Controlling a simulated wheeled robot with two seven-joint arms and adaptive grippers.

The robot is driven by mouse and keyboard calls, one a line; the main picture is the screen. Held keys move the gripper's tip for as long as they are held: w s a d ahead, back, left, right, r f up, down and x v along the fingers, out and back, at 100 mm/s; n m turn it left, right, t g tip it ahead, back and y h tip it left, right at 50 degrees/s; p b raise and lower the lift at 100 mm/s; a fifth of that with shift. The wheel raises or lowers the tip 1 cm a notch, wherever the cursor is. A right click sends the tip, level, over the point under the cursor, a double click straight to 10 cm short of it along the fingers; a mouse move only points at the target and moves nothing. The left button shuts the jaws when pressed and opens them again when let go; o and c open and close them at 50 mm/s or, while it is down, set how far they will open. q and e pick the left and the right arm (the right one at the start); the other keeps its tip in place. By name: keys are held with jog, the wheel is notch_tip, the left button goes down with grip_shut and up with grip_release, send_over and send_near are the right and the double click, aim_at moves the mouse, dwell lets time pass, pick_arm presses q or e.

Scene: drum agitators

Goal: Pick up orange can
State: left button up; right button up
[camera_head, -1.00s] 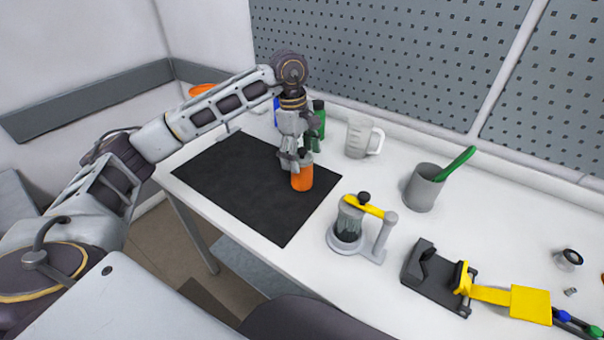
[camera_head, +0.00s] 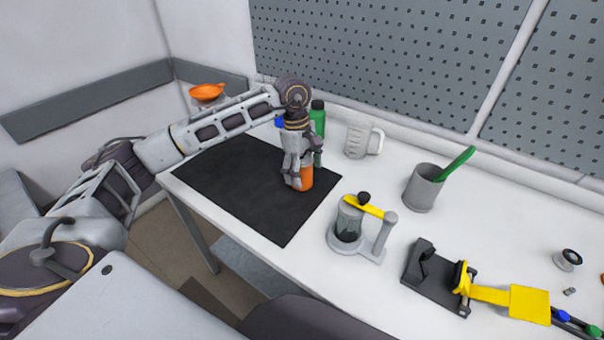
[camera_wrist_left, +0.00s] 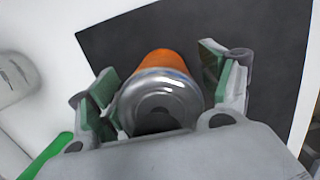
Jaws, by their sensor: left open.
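The orange can (camera_head: 307,176) stands upright on the black mat (camera_head: 245,200), near the mat's right edge. My left gripper (camera_head: 303,174) is open and points down over the can, with its fingers beside it. The fingers and palm hide the can's upper part in the head view. In the left wrist view the can (camera_wrist_left: 168,62) shows its silver top between the open finger pads (camera_wrist_left: 160,88). I cannot tell from this view whether either pad touches it. My right gripper is not in view.
A green bottle (camera_head: 318,118) stands behind the gripper, and a clear measuring jug (camera_head: 357,139) to its right. A drum device with a yellow lever (camera_head: 347,232) stands nearby at front right. A grey cup (camera_head: 422,190) and a black-and-yellow tool (camera_head: 440,280) are farther right.

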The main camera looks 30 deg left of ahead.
pick_arm(q)
jog(key=shift+c, duration=0.4)
jog(key=c, duration=1.1)
jog(key=shift+r, duration=0.2)
jog(key=shift+c, duration=0.2)
jog(key=shift+r, duration=4.85)
